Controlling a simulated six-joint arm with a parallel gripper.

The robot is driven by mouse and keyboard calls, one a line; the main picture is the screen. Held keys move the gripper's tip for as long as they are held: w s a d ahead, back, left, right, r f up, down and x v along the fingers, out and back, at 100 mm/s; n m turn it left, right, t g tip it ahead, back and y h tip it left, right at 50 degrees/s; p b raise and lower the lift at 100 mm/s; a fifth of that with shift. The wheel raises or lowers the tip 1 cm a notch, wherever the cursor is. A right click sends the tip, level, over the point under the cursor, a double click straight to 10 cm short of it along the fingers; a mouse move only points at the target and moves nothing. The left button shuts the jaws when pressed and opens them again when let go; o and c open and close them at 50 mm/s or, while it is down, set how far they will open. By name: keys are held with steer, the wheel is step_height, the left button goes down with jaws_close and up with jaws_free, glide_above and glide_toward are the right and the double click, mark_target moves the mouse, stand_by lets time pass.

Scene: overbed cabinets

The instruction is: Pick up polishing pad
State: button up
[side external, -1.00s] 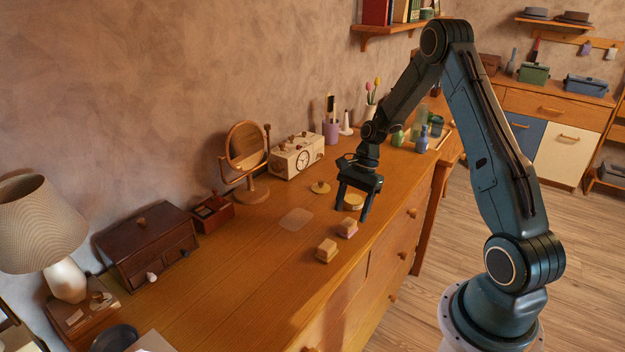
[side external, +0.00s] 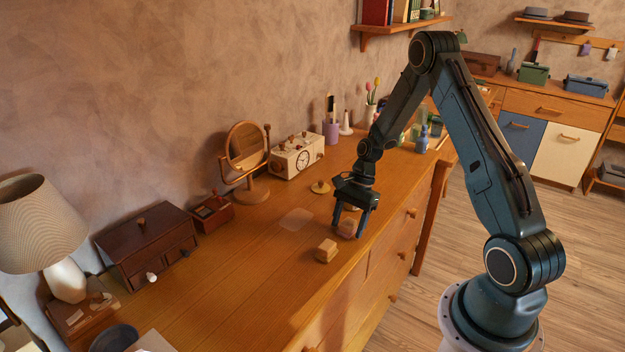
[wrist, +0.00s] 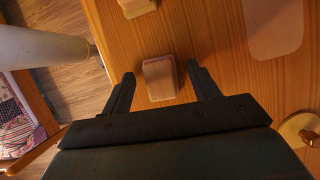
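A small block-shaped pad (side external: 347,229) with a wooden top and a pinkish lower part, likely the polishing pad, sits on the dresser top near its front edge. My gripper (side external: 350,232) is low over it, fingers pointing down and spread. In the wrist view the block (wrist: 160,78) lies between the open fingertips (wrist: 161,72), with a gap visible on both sides. A second, similar tan block (side external: 326,250) stands to its left; it also shows at the top of the wrist view (wrist: 138,7).
A flat pale mat (side external: 296,219) lies to the left on the dresser (side external: 255,270).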

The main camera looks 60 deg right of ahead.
mark_target(348, 221)
steer(key=c, duration=0.9)
steer(key=shift+r, duration=0.1)
steer(key=shift+c, duration=0.2)
step_height(348, 221, up, 20)
stand_by(0.5)
steer(key=shift+o, duration=1.4)
steer(key=shift+c, duration=1)
